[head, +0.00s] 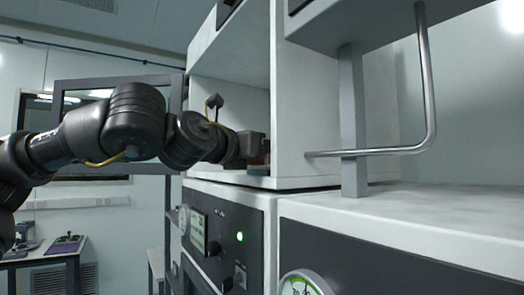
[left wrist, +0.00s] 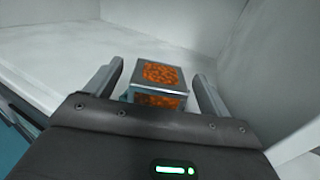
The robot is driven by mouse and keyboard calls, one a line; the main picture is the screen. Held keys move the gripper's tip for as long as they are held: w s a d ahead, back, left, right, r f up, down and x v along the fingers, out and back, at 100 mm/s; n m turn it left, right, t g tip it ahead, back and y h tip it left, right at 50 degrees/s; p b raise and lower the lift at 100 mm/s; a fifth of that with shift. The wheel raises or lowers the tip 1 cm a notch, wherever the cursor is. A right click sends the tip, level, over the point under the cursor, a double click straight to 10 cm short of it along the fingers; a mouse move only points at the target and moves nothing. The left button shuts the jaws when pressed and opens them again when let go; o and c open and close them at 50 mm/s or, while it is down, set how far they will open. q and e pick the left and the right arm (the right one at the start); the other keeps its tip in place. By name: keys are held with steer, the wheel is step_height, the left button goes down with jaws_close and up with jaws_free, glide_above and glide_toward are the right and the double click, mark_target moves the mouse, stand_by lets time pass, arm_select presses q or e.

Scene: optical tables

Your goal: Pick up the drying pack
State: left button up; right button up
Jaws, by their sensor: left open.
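The drying pack (left wrist: 157,77) is a small box with a grey frame and orange beads showing through its top and front windows. In the left wrist view it sits on a white shelf, between the two fingers of my left gripper (left wrist: 157,88). The fingers are open, with a visible gap on each side of the pack. In the head view my left gripper (head: 258,150) reaches into a white cabinet compartment. A small orange-brown patch shows beside it there, and the rest of the pack is hidden. My right gripper is not in view.
The white shelf (left wrist: 50,60) is clear to the left of the pack. A white compartment wall (left wrist: 265,70) rises close on the right. A bent metal handle (head: 431,85) and grey post (head: 352,120) stand right of the compartment. A control panel (head: 222,240) with a green light is below.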

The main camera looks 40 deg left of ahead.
arm_select(q)
steer(key=w+p, duration=0.1)
steer(key=w, duration=0.2)
steer(key=shift+w+a, duration=0.1)
steer(key=shift+a, duration=0.05)
steer(key=shift+w+f, duration=0.1)
steer(key=shift+w, duration=0.2)
steer(key=shift+s, duration=0.25)
steer(key=shift+c, duration=0.3)
steer(key=shift+w, duration=0.1)
steer(key=c, duration=1.1)
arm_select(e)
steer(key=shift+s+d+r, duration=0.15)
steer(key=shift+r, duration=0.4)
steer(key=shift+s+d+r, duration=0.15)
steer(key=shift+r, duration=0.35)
